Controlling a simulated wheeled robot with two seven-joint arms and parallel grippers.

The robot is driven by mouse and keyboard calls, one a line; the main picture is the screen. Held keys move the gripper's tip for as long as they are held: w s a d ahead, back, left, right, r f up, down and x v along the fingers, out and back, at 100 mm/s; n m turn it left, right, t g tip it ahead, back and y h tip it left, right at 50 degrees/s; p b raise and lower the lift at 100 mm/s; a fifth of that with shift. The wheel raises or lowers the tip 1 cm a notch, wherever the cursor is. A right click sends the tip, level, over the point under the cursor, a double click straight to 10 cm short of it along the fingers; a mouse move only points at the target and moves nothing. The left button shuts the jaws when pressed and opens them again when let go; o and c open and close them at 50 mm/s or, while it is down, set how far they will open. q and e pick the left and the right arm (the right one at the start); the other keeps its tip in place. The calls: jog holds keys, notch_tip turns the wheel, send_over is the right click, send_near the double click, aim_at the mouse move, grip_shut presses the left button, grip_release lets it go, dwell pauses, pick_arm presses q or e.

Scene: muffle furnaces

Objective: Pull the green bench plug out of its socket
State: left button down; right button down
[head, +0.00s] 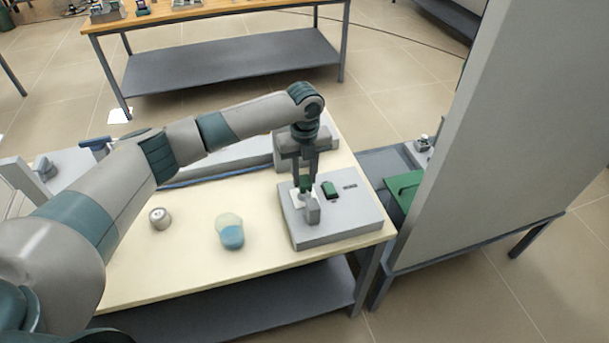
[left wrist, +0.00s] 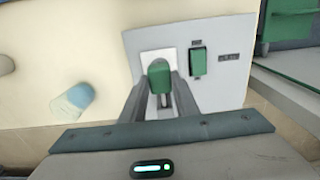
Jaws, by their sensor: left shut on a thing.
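The green plug (left wrist: 160,76) stands at a white socket plate (left wrist: 148,62) on the grey bench box (left wrist: 221,88). In the head view the plug (head: 305,182) is partly covered by my gripper. My left gripper (head: 306,190) comes down over the box from above, its fingers on either side of the plug and shut on it. The wrist view shows the two fingers (left wrist: 160,98) flanking the plug. Whether the plug is fully seated in the socket I cannot tell. My right gripper is in neither view.
A green switch (head: 330,190) sits on the box beside the socket. A tall grey cabinet wall (head: 500,140) rises at right.

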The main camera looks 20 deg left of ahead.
aim_at(304, 179)
pick_arm(q)
jog(key=c, duration=1.4)
grip_release()
jog(key=shift+w+r, duration=0.15)
jog(key=shift+r, duration=0.1)
jog(key=shift+c, duration=0.2)
jog(key=shift+o, duration=0.4)
notch_tip(304, 179, up, 18)
jog(key=b, duration=0.4)
jog(key=shift+f, duration=0.25)
jog(key=shift+s+f, duration=0.1)
jog(key=shift+s, duration=0.1)
